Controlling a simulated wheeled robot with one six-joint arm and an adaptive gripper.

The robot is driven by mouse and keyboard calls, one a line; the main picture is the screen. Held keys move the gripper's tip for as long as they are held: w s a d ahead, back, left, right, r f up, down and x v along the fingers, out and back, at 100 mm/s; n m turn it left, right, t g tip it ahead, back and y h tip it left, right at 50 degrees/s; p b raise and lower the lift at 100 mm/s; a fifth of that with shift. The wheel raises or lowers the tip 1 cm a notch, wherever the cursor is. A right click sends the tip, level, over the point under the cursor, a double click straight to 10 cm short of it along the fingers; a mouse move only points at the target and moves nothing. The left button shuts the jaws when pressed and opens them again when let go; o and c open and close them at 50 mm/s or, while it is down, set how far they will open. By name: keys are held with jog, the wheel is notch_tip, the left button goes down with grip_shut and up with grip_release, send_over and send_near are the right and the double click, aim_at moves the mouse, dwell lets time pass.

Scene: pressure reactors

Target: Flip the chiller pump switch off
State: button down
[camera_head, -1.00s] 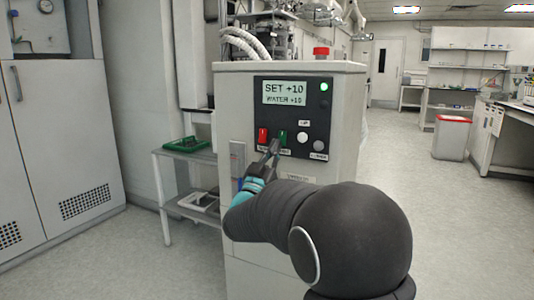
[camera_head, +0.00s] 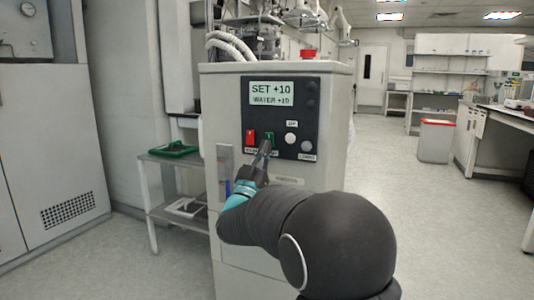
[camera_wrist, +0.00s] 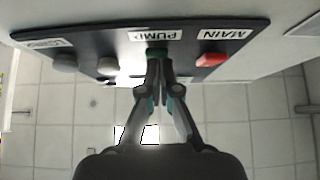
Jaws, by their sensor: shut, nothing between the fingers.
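The chiller cabinet (camera_head: 300,200) has a dark control panel with a lit display (camera_head: 270,93) reading SET +10, WATER +10. The green pump switch (camera_head: 269,136) sits right of the red main switch (camera_head: 249,137). In the wrist view the PUMP label (camera_wrist: 155,34) is above the green switch (camera_wrist: 157,51), with the red switch (camera_wrist: 212,60) to its right. My gripper (camera_head: 265,147) is shut and empty, its fingertips at the lower part of the green switch and partly covering it. They seem to touch it. The indicator lamp (camera_head: 312,86) is dark.
Two pale round knobs (camera_head: 291,139) and (camera_head: 307,146) are right of the switches. A red button (camera_head: 307,53) tops the cabinet. A side table with a green tray (camera_head: 174,149) stands close on the left. Open floor lies to the right.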

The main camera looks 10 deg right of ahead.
jog(key=b+v, duration=0.4)
jog(key=v, duration=0.9)
jog(key=shift+w+d+f, duration=0.15)
jog(key=shift+w+f, duration=0.05)
jog(key=shift+f, duration=0.3)
